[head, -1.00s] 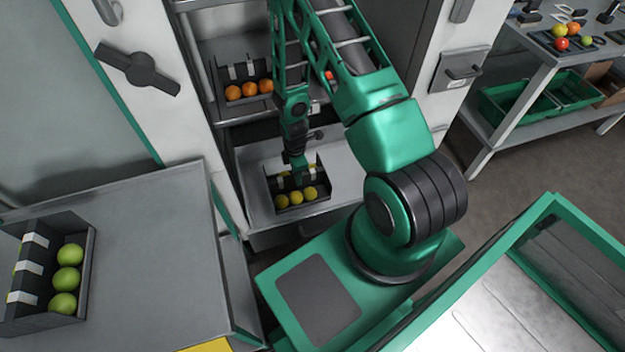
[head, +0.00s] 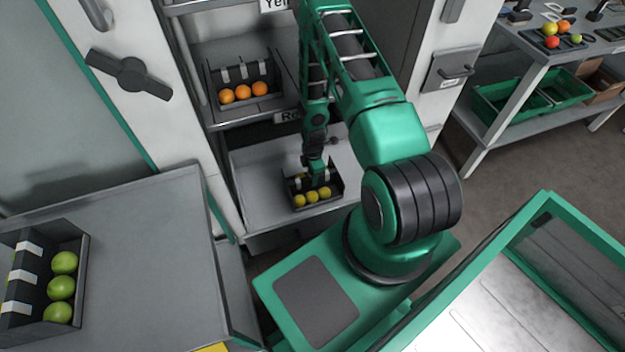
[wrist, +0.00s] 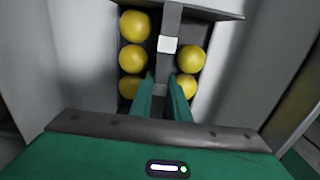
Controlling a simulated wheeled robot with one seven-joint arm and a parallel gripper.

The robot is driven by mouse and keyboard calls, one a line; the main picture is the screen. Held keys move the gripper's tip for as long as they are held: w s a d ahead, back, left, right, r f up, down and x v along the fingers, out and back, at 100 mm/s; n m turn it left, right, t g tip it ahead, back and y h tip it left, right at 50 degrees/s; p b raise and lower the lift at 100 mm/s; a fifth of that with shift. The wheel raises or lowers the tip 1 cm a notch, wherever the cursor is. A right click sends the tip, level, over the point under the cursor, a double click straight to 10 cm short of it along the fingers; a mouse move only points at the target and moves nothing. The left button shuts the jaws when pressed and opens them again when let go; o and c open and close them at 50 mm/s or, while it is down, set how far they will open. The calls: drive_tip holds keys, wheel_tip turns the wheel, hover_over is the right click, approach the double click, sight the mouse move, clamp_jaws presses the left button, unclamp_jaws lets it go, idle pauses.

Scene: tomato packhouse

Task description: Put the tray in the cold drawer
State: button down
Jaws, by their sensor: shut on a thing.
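The dark tray (head: 341,187) holds several yellow tomatoes and shows over the pulled-out grey drawer (head: 255,190), toward its front right. I cannot tell whether its base touches the drawer floor. My gripper (head: 316,181) reaches down onto the tray from above. In the wrist view its green fingers (wrist: 163,85) are shut on the tray's central bar (wrist: 170,22), with yellow tomatoes on both sides. The fingers and the gripper body hide the tray's near end in that view.
A tray of orange tomatoes (head: 243,92) sits on the shelf above the drawer, with partly hidden labels nearby. A tray of green tomatoes (head: 80,262) stands on the left table (head: 150,240). A bench (head: 545,50) with green crates beneath is at right. The drawer's left part is clear.

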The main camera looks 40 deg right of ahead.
drive_tip(key=shift+f, duration=0.6)
drive_tip(key=c, duration=1.7)
unclamp_jaws()
drive_tip(key=shift+f, duration=0.1)
wheel_tip(320, 180, up, 12)
drive_tip(key=shift+r, duration=0.15)
